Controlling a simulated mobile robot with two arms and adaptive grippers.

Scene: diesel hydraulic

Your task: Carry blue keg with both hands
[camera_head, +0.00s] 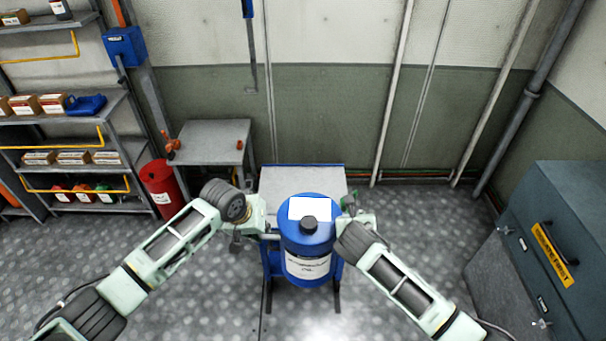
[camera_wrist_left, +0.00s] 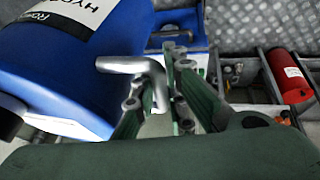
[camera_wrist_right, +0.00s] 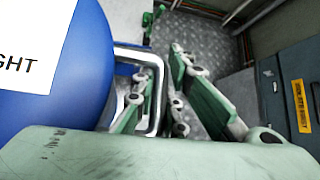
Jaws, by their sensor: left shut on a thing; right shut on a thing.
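The blue keg (camera_head: 308,243) stands about upright in the middle of the head view, with a black cap, a white label on top and one on its front. My left gripper (camera_head: 266,229) is at its left side, shut on a metal side handle (camera_wrist_left: 152,72). My right gripper (camera_head: 350,214) is at its right side, shut on the other metal handle (camera_wrist_right: 152,95). The keg also fills the left part of the left wrist view (camera_wrist_left: 70,75) and of the right wrist view (camera_wrist_right: 85,80). Its underside is hidden, so I cannot tell whether it rests on anything.
A small grey-topped, blue-edged table (camera_head: 285,180) is directly behind and partly hidden by the keg. A grey workbench (camera_head: 212,135), a red drum (camera_head: 162,187) and loaded shelves (camera_head: 70,108) are at left. A dark cabinet (camera_head: 565,220) is at right. Floor between is clear.

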